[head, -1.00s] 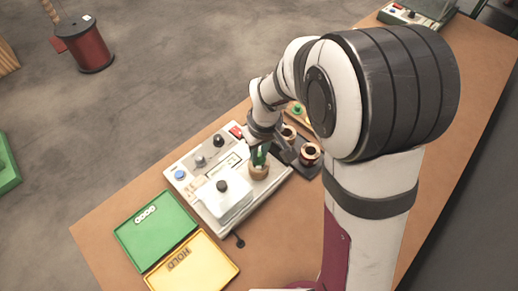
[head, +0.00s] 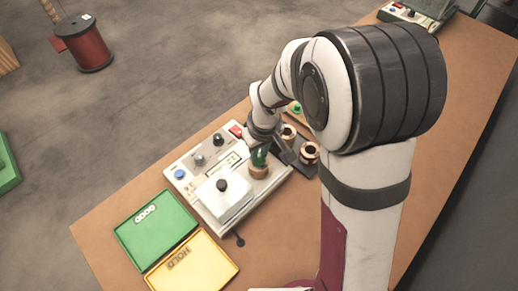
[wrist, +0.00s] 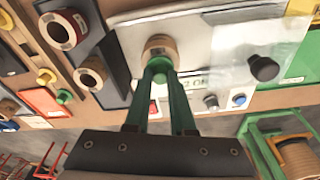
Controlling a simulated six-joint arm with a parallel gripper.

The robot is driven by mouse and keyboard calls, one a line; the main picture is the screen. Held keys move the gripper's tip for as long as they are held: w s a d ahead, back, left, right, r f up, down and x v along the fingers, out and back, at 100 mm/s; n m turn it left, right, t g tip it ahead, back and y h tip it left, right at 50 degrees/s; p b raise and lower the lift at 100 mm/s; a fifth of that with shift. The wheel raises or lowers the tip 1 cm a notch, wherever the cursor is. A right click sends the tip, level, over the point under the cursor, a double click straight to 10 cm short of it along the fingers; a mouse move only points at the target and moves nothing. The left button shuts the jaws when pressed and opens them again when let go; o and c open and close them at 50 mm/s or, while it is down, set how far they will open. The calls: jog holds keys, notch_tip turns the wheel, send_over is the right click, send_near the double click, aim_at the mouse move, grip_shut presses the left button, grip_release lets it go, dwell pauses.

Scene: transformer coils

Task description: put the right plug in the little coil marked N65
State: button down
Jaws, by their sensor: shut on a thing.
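My gripper (wrist: 160,76) has green fingers and is shut on a green plug (wrist: 158,66). The plug is at the mouth of a small tan coil (wrist: 157,42); how deep it sits in the bore cannot be told. In the head view the coil (head: 258,172) stands on the white tester (head: 238,200), with my gripper (head: 260,154) just above it. No N65 mark is readable on the coil.
Two other coils (wrist: 62,29) (wrist: 91,73) stand in dark holders beside the tester. A yellow plug (wrist: 46,76) and another green plug (wrist: 64,97) are nearby. A clear cover (head: 226,199) lies close to the coil. A green tray (head: 150,246) and a yellow HOLD tray (head: 205,280) are at the front.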

jog(key=shift+f, duration=0.35)
jog(key=shift+c, duration=1.4)
grip_release()
jog(key=shift+r, duration=3.15)
jog(key=shift+s, duration=0.1)
jog(key=s+d+r+m, duration=0.2)
jog(key=s+m, duration=0.2)
jog(key=s, duration=0.3)
jog(key=s+d+r+m+g, duration=0.1)
jog(key=s+d+r+m, duration=0.1)
jog(key=s, duration=0.6)
jog(key=s+d+r+m+y, duration=0.1)
jog(key=s+d+r+m, duration=0.1)
jog(key=s+m, duration=0.3)
jog(key=s, duration=0.3)
jog(key=shift+d+r+m+g, duration=0.2)
jog(key=shift+d+m+g, duration=0.1)
jog(key=shift+d+g, duration=0.1)
